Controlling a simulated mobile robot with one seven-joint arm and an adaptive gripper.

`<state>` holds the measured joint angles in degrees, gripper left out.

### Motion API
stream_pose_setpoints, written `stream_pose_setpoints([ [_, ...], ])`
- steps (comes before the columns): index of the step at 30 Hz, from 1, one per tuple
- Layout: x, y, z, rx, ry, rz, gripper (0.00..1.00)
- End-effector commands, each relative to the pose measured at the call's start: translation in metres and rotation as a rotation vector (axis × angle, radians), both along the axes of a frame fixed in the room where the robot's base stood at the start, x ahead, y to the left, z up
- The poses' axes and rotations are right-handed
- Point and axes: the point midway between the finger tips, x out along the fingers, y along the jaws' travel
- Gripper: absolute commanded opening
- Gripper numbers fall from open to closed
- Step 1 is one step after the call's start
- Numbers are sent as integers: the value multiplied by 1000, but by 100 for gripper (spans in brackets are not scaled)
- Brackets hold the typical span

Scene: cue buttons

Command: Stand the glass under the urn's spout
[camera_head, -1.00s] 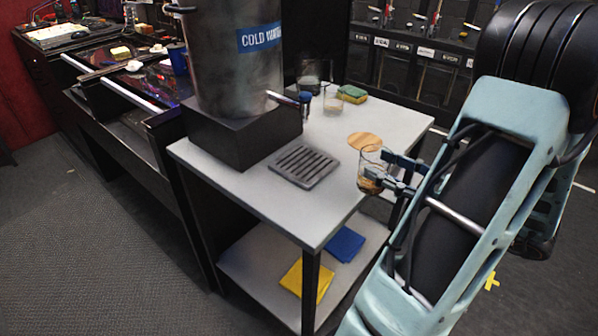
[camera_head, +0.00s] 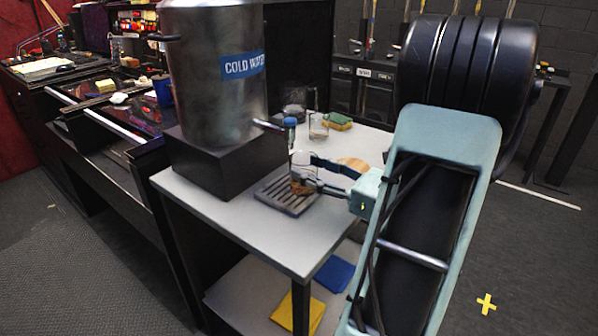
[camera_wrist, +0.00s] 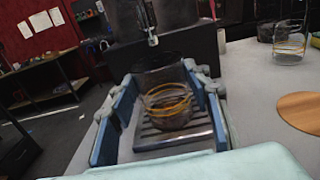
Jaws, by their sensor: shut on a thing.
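The steel urn (camera_head: 212,85) marked cold water stands on a black block (camera_head: 222,160) on the grey table. Its spout (camera_head: 268,125) with a blue tap (camera_head: 290,124) points right. My gripper (camera_head: 304,180) is shut on the clear glass (camera_head: 301,163), which is upright over the slotted drip tray (camera_head: 281,199), near and below the spout. In the wrist view the glass (camera_wrist: 168,105) sits between the fingers, with the drip tray (camera_wrist: 150,138) behind it and the spout (camera_wrist: 151,25) beyond. I cannot tell whether its base touches the tray.
Other glasses (camera_head: 318,126) and a green-yellow sponge (camera_head: 337,121) stand at the back of the table. A round wooden coaster (camera_head: 353,164) lies right of the tray, partly behind my gripper. Blue (camera_head: 334,273) and yellow (camera_head: 297,309) cloths lie on the lower shelf.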

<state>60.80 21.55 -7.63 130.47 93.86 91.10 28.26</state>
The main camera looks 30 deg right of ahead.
Motion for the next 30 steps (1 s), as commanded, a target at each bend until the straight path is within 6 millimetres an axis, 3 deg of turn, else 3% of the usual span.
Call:
stream_pose_setpoints([
  [12, 37, 14, 1, 0, -2, 2, 15],
  [16, 36, 12, -14, 0, -1, -1, 15],
  [29, 35, 12, -18, 0, -1, 0, 15],
  [30, 35, 12, -18, 0, 0, 0, 48],
])
